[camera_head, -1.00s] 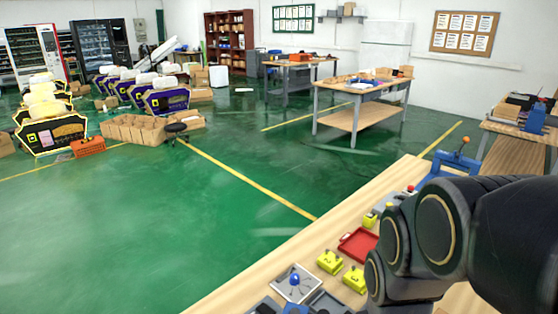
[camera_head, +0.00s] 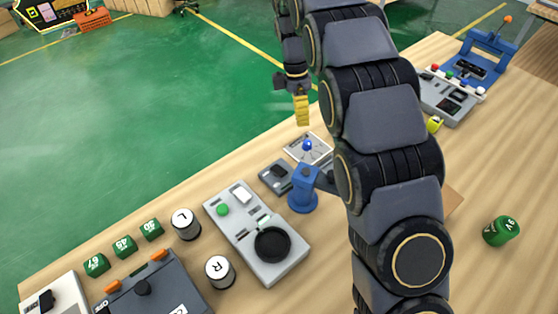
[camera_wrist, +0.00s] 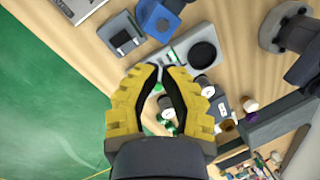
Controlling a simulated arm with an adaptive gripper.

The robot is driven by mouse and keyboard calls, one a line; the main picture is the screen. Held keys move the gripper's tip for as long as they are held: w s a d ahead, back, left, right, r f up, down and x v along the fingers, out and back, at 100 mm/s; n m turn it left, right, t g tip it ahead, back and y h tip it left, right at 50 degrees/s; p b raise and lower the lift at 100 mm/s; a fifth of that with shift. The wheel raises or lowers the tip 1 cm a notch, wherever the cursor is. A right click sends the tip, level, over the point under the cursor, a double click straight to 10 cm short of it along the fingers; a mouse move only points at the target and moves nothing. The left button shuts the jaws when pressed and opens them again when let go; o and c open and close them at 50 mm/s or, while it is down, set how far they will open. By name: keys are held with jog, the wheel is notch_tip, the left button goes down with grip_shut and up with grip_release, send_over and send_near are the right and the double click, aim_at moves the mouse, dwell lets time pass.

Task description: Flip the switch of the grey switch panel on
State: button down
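The grey switch panel is most likely the small dark grey box (camera_head: 277,177) with a dark switch on top, left of the blue post in the head view. It also shows in the wrist view (camera_wrist: 122,40), upper left. I cannot tell the switch's position. My gripper (camera_head: 302,122) has yellow fingers and hangs above and beyond the panel in the head view, apart from it. In the wrist view my gripper (camera_wrist: 160,68) has its fingertips drawn together with nothing held between them.
A blue post (camera_head: 302,190) stands right of the panel, and a plate with a blue-knobbed joystick (camera_head: 307,147) lies behind it. A light grey panel with a black dial (camera_head: 258,232) is in front. Lettered cylinders (camera_head: 186,224) and green blocks (camera_head: 124,246) stand left. A green cylinder (camera_head: 501,231) stands right.

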aim_at(279, 172)
jog(key=w+a+f+n, duration=0.5)
jog(key=a+f+n, duration=0.2)
jog(key=f, duration=0.1)
jog(key=shift+w+f, duration=0.15)
jog(key=shift+f, duration=0.1)
jog(key=f, duration=0.4)
jog(key=s+d+f, duration=0.1)
jog(key=f, duration=0.4)
jog(key=s+d+f, duration=0.1)
jog(key=f, duration=0.3)
jog(key=shift+f, duration=0.25)
